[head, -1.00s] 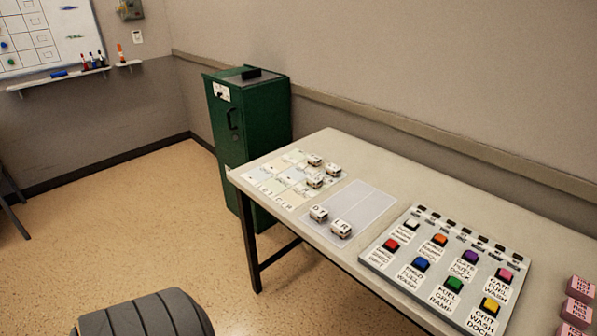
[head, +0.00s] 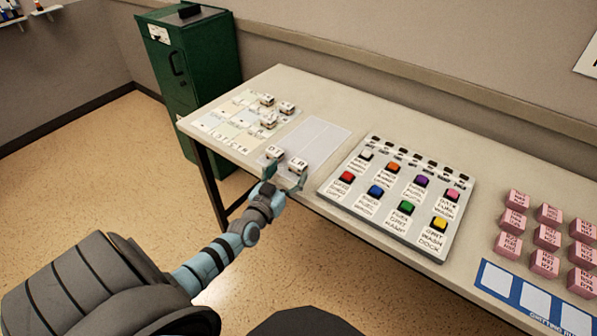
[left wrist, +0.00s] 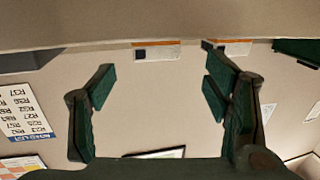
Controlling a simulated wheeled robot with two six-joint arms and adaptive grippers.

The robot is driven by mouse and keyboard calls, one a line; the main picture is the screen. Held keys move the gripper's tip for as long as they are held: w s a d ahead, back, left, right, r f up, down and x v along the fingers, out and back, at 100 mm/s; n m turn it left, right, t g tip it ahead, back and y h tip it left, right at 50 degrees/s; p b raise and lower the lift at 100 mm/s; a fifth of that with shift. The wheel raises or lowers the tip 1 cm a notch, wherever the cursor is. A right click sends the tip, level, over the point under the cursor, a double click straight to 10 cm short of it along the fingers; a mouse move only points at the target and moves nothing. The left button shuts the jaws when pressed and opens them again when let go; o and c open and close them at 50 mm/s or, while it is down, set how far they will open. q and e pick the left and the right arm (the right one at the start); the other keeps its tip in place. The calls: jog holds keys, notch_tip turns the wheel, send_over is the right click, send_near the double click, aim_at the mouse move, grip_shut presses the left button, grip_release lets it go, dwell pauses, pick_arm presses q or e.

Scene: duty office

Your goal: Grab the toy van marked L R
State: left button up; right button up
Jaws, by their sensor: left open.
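The toy van marked L R (head: 297,165) is a small white block-like van at the table's front edge, on the near end of a pale grey mat (head: 318,136). Another van, whose lettering looks like D T (head: 273,153), stands just left of it. My left gripper (head: 285,178) is open and empty at the table edge, just in front of these two vans. In the left wrist view, which looks upside down, the open fingers (left wrist: 159,80) frame one orange-striped van (left wrist: 157,50). A second van (left wrist: 232,47) is partly behind the right finger. My right gripper is not in view.
Several more vans (head: 267,101) stand on a lettered card grid (head: 232,122) at the back left. A panel of coloured buttons (head: 400,195) lies right of the mat. Several pink blocks (head: 545,262) and a blue-edged card (head: 530,300) are further right. A green cabinet (head: 190,65) stands behind.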

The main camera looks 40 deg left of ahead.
aim_at(295, 167)
pick_arm(q)
jog(key=b+x, duration=0.1)
jog(key=x, duration=0.1)
jog(key=b+x, duration=0.1)
jog(key=x, duration=0.1)
jog(key=b+x, duration=0.1)
jog(key=x, duration=0.1)
jog(key=shift+w+d+f+b, duration=0.1)
jog(key=shift+d+f+b, duration=0.25)
jog(key=shift+f+b, duration=0.05)
jog(key=shift+r, duration=0.1)
jog(key=c, duration=1.3)
jog(key=shift+r, duration=0.1)
